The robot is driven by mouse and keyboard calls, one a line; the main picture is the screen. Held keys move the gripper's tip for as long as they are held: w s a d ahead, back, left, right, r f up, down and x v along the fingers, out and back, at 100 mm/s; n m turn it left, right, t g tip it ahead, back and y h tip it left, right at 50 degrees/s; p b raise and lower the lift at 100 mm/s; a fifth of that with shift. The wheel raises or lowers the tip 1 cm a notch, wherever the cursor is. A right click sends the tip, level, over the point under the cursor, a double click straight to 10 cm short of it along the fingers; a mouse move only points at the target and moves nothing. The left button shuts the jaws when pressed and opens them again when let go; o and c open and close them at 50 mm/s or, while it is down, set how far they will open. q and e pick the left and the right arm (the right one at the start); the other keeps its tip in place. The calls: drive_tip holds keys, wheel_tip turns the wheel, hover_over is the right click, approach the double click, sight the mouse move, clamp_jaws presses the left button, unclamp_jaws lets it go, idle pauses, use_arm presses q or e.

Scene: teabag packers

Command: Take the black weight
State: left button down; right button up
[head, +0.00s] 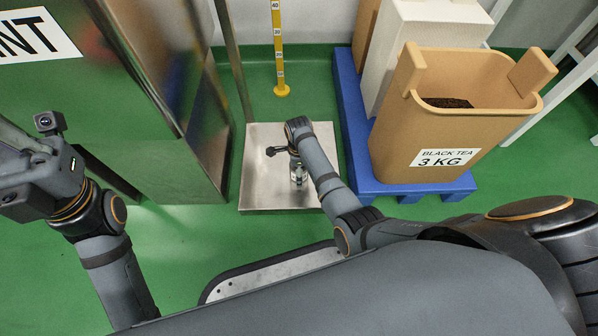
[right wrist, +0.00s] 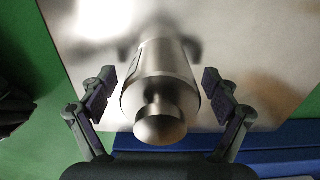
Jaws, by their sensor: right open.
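A silver metal weight (right wrist: 163,78) with a round knob stands on the steel platform (head: 252,190). It looks bright metal, not black, and I see no black weight. In the head view the weight (head: 298,174) is small and partly covered by my right arm. My right gripper (right wrist: 165,97) is open, with one finger on each side of the weight and a visible gap at both sides. The knob points toward the wrist camera. My left gripper (head: 22,180) is at the left edge of the head view, away from the platform, its fingers not clearly visible.
A brown bin labelled black tea 3 kg (head: 440,130) stands on a blue pallet (head: 352,125) right of the platform. A steel cabinet (head: 130,140) stands to the left. A yellow marked post (head: 279,50) rises behind. Green floor is free in front.

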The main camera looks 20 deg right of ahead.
drive_tip(key=shift+c, duration=0.4)
drive_tip(key=c, duration=1.7)
drive_tip(key=shift+w+r, duration=0.1)
drive_tip(key=shift+r, duration=0.1)
clamp_jaws()
